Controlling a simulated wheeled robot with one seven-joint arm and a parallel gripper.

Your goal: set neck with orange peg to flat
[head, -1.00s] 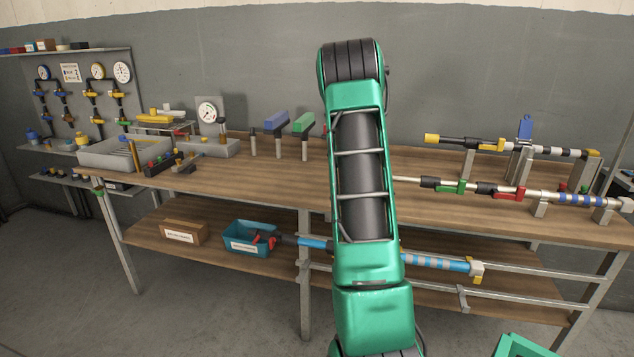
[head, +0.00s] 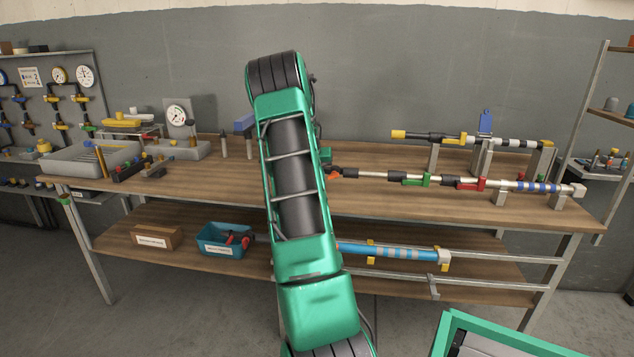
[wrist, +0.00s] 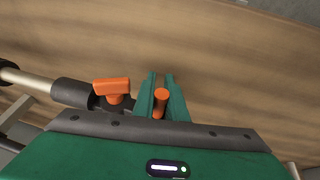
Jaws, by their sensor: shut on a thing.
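In the wrist view, my gripper (wrist: 160,82) is shut on an upright orange peg (wrist: 160,104), which shows between its two green fingers. Just left of the fingers is an orange handle (wrist: 112,88) on a dark fitting, joined to a black sleeve (wrist: 72,93) and a pale rod. The neck under the peg is largely hidden by my gripper. In the head view, an orange part (head: 334,173) shows just right of my arm, at the left end of a rod line with green (head: 414,180) and red (head: 470,184) handles.
The wooden bench (head: 230,190) carries this rod line and, behind it, another with a yellow end (head: 398,134). A grey tray (head: 92,160) stands at left. The lower shelf holds a blue bin (head: 222,240) and a blue tube (head: 390,250). A shelf rack stands at right.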

